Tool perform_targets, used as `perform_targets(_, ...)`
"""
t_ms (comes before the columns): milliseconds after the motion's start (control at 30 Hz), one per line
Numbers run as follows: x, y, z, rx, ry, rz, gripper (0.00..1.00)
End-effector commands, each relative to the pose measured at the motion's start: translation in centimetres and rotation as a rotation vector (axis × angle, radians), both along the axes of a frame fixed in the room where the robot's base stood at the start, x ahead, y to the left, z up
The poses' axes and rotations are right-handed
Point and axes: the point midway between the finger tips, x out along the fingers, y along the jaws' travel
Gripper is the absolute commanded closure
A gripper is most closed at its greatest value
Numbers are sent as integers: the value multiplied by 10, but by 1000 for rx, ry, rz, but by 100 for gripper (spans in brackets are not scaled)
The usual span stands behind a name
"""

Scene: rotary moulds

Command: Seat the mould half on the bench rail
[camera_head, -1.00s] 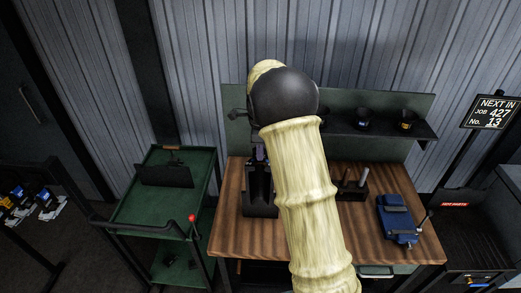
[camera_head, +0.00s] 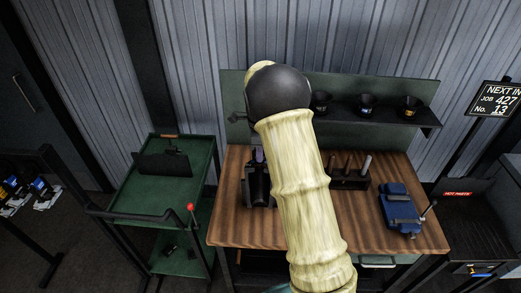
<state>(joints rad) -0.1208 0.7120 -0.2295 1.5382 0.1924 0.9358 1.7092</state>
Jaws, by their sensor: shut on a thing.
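The wooden bench (camera_head: 228,215) stands in the middle of the view, partly behind my arm. A dark upright fixture (camera_head: 256,186) stands on its left half, with a small purplish-grey part at its top. It may be the bench rail, but my arm covers its right side and I cannot tell. No mould half can be made out with certainty. My gripper does not show; my pale arm with its dark round joint blocks the view.
A green cart (camera_head: 133,200) with a red-knobbed lever stands left of the bench. A blue vise (camera_head: 402,210) and a dark peg stand (camera_head: 349,182) are on the bench's right. A shelf (camera_head: 390,119) with several dark cups is behind. A dark hot-parts rack (camera_head: 480,215) stands at far right.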

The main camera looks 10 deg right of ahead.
Motion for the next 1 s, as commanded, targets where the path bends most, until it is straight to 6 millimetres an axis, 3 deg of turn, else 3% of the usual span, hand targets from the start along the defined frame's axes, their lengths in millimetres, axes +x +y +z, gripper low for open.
perform_targets(400,1,-3,-17,2,-3,-6,100)
perform_targets(1000,2,-2,-18,2,-2,-3,100)
